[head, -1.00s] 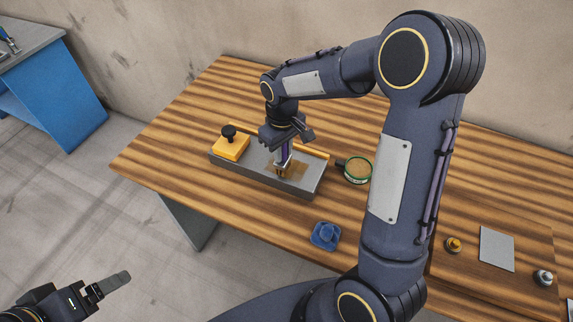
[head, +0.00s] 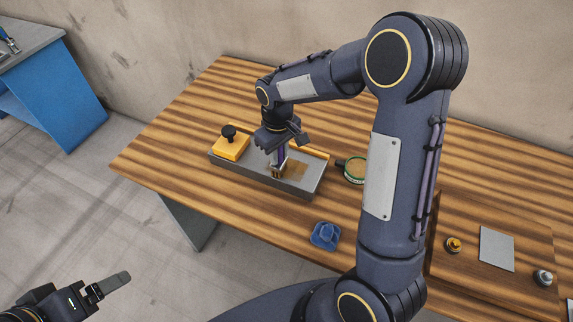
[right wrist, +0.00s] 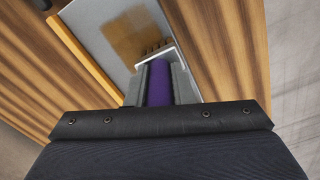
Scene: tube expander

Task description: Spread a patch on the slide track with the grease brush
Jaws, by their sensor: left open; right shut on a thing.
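The slide track (head: 308,183) is a grey plate with a yellow rail along its far edge and a yellow block with a black knob (head: 231,143) at its left end. My right gripper (head: 279,152) is shut on the purple handle of the grease brush (right wrist: 159,82), which points down at the track. Its bristles appear to touch the plate. A brown grease patch (head: 294,170) lies on the plate to the right of the brush; the patch also shows in the right wrist view (right wrist: 131,36). My left gripper (head: 115,285) is open and empty at the lower left, off the table.
An open green-rimmed tin (head: 355,169) of brown grease stands right of the track, partly behind my right arm. A blue part (head: 325,235) lies in front. Small knobs and a grey plate (head: 497,249) lie at the right.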

